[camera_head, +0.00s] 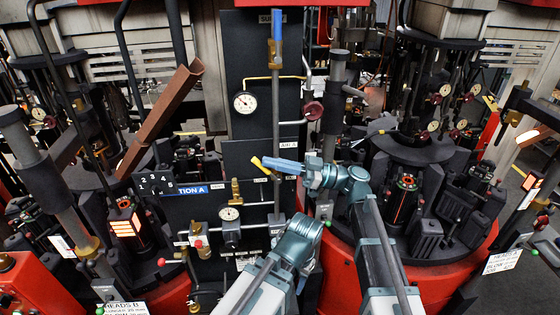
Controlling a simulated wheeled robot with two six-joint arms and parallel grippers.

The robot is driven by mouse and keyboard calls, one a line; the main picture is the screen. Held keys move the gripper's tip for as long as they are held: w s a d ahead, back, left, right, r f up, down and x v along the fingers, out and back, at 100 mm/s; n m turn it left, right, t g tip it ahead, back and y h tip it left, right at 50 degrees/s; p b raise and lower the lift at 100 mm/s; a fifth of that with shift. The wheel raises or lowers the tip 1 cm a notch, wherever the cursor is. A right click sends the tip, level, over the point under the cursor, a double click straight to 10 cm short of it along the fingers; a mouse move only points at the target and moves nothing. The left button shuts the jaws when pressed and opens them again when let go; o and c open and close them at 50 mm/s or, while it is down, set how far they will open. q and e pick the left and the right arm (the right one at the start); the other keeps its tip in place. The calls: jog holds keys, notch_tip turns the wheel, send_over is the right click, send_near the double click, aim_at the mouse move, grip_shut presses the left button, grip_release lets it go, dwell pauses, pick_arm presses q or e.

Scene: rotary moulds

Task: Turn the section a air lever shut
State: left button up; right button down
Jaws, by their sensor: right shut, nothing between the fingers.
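The section A air lever (283,165) has a blue grip and a yellow end. It lies nearly level on the dark panel, just below the AIR A label (288,143), sloping slightly down to the right. My right gripper (306,172) is shut and empty at the right end of the blue grip; whether it touches the grip I cannot tell. The lever's mounting behind it is hard to make out. My left arm reaches up from the bottom centre, and its gripper does not show.
A tall upright lever (276,28) with a blue grip stands above. A pressure gauge (245,102) and a dark red round knob (314,110) flank its rod. A lower gauge (229,214) and valves sit left of my arms. Dark mould machines crowd both sides.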

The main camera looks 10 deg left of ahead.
aim_at(261, 167)
jog(key=shift+s+a+f+b, duration=0.2)
jog(key=shift+a+f, duration=0.1)
jog(key=shift+a, duration=0.35)
jog(key=shift+s+a+f+b, duration=0.2)
jog(key=shift+a+f, duration=0.05)
jog(key=shift+a, duration=0.35)
jog(key=shift+s+a+h+p, duration=0.1)
jog(key=shift+a+h+p, duration=0.4)
jog(key=shift+p, duration=0.55)
jog(key=shift+s+a+f+b, duration=0.15)
jog(key=shift+f+b, duration=0.15)
jog(key=shift+f, duration=0.35)
